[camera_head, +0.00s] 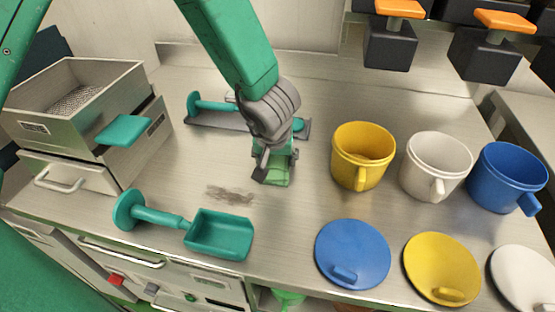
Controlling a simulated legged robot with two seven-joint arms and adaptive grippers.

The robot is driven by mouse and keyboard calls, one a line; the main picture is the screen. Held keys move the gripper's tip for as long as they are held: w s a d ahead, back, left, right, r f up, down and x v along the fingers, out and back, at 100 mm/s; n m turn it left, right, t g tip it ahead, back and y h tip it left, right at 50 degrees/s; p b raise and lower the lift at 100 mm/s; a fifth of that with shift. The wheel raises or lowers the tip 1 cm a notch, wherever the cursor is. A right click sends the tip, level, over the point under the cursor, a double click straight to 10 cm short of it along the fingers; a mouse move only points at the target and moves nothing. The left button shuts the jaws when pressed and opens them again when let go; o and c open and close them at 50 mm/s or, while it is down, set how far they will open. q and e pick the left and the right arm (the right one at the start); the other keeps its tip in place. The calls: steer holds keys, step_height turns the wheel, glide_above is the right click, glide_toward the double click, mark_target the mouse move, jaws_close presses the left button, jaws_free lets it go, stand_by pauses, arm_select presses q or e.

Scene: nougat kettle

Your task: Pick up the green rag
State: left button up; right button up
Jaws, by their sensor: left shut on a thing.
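The green rag (278,176) is a small light-green piece under my left gripper, at the middle of the steel counter. My left gripper (275,170) reaches down from the top with its fingers shut on the rag. The fingers and wrist hide part of the rag. I cannot tell whether the rag is off the counter. My right gripper does not show in the head view.
A brown smear (230,195) lies on the counter left of the rag. A teal scoop (218,235) lies in front. Yellow (361,158), white (435,168) and blue (507,178) mugs stand right, with lids before them. A metal box unit (80,105) stands left.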

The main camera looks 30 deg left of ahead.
mark_target(271, 157)
arm_select(q)
steer(key=shift+a+r, duration=0.15)
steer(key=shift+a, duration=0.1)
steer(key=r+p, duration=0.2)
steer(key=r, duration=0.1)
steer(key=r+p, duration=0.1)
steer(key=shift+a+r, duration=0.15)
steer(key=shift+a, duration=0.25)
steer(key=r+p, duration=0.1)
steer(key=r, duration=0.1)
steer(key=d+r+p, duration=0.1)
steer(key=r, duration=0.1)
steer(key=shift+r, duration=0.65)
steer(key=o, duration=0.5)
steer(key=shift+a, duration=0.3)
steer(key=c, duration=0.4)
steer(key=shift+a, duration=0.1)
steer(key=shift+c, duration=0.2)
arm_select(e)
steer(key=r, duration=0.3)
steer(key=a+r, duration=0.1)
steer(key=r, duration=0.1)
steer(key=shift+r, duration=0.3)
